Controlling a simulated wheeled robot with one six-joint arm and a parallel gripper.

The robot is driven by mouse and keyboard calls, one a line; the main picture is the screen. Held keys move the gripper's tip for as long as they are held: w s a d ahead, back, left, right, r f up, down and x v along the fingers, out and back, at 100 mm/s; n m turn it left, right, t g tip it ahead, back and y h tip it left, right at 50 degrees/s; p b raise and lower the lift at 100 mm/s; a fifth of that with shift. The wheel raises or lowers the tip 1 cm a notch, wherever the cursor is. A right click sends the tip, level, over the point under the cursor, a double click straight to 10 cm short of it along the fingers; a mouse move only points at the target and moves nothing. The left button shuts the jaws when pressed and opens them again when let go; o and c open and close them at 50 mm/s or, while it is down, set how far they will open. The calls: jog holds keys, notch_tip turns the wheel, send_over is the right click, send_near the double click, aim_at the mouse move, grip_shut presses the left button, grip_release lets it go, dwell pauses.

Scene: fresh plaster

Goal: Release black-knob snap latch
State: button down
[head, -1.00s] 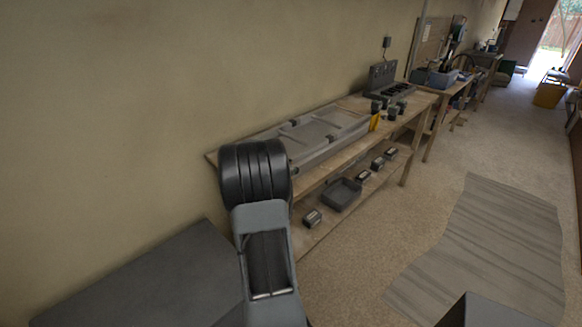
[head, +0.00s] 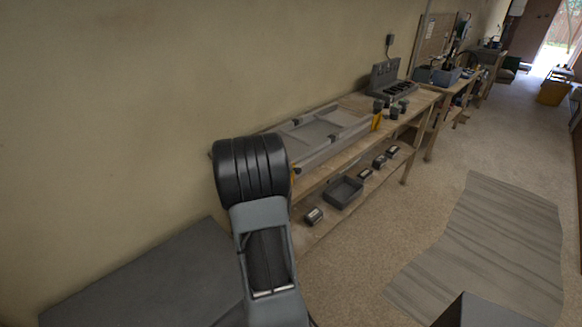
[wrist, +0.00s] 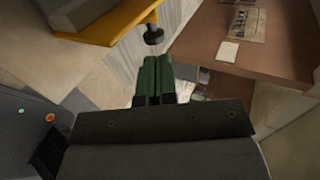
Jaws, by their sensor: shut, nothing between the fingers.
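In the wrist view a black knob (wrist: 153,35) sits at the end of a yellow bracket (wrist: 115,27) near the top. My gripper (wrist: 157,62) shows there as two green fingers, shut together with nothing between them. The fingertips point toward the knob, just below it in the picture. A small gap shows between them; the distance in depth is hard to judge. In the head view my own arm hides the gripper and the knob.
A wooden bench (head: 345,164) runs along the wall with a grey tray-like frame (head: 318,131) on top. A small yellow piece (head: 376,122) is at the frame's far end. A dark bin (head: 343,191) is on the lower shelf. Floor to the right is open, with a grey mat (head: 490,240).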

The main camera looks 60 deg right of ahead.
jog(key=r+b+v, duration=0.1)
jog(key=v, duration=0.9)
jog(key=shift+d, duration=0.2)
jog(key=w+a+f+n+t+y, duration=0.1)
jog(key=w+a+n+t+y, duration=0.35)
jog(key=w+n+t, duration=0.75)
jog(key=a+n+y, duration=0.5)
jog(key=a+n, duration=0.6)
jog(key=a, duration=0.3)
jog(key=s+a+n+g+y, duration=0.2)
jog(key=s+a+n+g, duration=0.3)
jog(key=s+a+n, duration=1.1)
jog(key=shift+s+a+f, duration=0.3)
jog(key=shift+s+a, duration=0.35)
